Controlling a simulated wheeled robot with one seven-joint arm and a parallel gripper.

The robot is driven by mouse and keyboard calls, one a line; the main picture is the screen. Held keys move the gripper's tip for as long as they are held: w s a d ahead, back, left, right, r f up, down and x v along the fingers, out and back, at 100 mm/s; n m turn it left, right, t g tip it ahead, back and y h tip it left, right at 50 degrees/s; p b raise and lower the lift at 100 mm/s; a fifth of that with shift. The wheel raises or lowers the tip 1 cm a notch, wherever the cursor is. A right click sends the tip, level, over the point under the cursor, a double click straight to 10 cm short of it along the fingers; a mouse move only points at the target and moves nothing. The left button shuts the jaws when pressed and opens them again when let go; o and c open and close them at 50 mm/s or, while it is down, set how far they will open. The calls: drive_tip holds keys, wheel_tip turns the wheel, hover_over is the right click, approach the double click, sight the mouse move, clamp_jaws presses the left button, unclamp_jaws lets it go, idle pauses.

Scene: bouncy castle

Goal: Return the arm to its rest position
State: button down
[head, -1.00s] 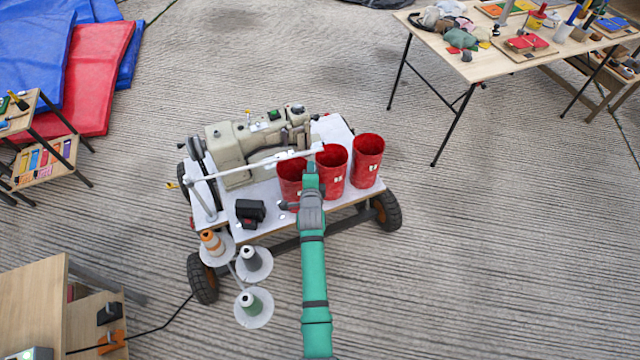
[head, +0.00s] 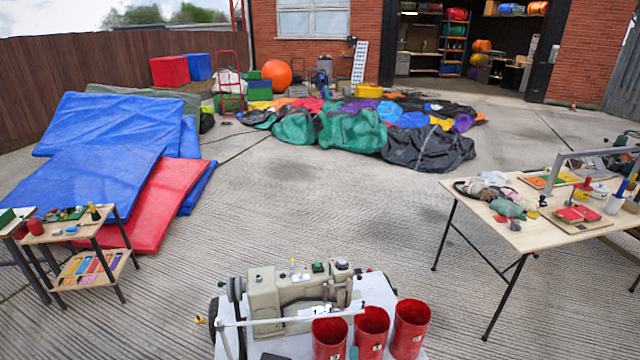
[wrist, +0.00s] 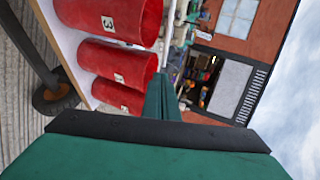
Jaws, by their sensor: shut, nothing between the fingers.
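My gripper (wrist: 163,98) shows in the wrist view as teal and dark parts, shut and empty, beside the red cups. In the head view only a small teal bit (head: 354,352) of my arm shows at the bottom edge, between the left and middle cups; the rest is out of frame. The three red cups (head: 410,328) stand in a row on the white-topped cart (head: 375,292). In the wrist view the cups (wrist: 108,65) lie sideways in the picture, with number labels.
A beige sewing machine (head: 280,295) stands on the cart behind a white bar. A wooden table (head: 520,232) with craft items is at the right. A small shelf stand (head: 92,268) and blue mats (head: 110,125) are at the left. Open concrete lies between them.

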drive_tip(key=s+a+f+n, duration=0.1)
drive_tip(key=s+a+n, duration=0.15)
drive_tip(key=s, duration=0.55)
drive_tip(key=s+a+n+y, duration=0.15)
drive_tip(key=s+n, duration=0.25)
drive_tip(key=s, duration=0.5)
drive_tip(key=s+a+f+n+h, duration=0.1)
drive_tip(key=s+a+n, duration=0.2)
drive_tip(key=s, duration=0.5)
drive_tip(key=s+a+r+n+y, duration=0.1)
drive_tip(key=s+a+r+n, duration=0.1)
drive_tip(key=s+r+n, duration=0.3)
drive_tip(key=s+a+r+n+t, duration=0.1)
drive_tip(key=s+r+n, duration=0.3)
drive_tip(key=s+r, duration=0.4)
drive_tip(key=shift+s+a+r+n+y, duration=0.35)
drive_tip(key=shift+s+a, duration=0.05)
drive_tip(key=shift+s, duration=2.75)
